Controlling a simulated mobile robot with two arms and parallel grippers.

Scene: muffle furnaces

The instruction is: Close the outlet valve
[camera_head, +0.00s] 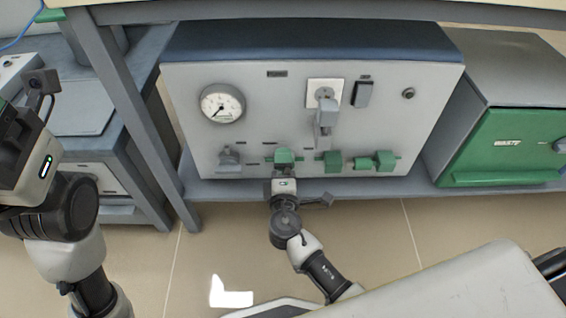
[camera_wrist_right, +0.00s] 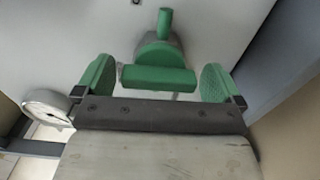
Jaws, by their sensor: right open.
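A grey control panel (camera_head: 270,125) carries a row of valve fittings along its lower edge. In the head view a green valve (camera_head: 283,156) is directly in front of my right gripper (camera_head: 283,172). In the right wrist view the green valve handle (camera_wrist_right: 158,77) lies between the spread green finger pads of my right gripper (camera_wrist_right: 157,83), with gaps on both sides. Other green fittings (camera_head: 328,160) (camera_head: 376,161) stand to the right, and a grey fitting (camera_head: 229,157) to the left. Labels are too small to read. My left gripper (camera_head: 24,165) is at the left edge; its fingers are not visible.
A round gauge (camera_head: 222,103) and a switch (camera_head: 364,93) are on the panel. A green-fronted furnace (camera_head: 505,145) stands on the right. A grey table leg (camera_head: 135,110) is left of the panel, and a shelf edge (camera_head: 400,187) runs beneath it.

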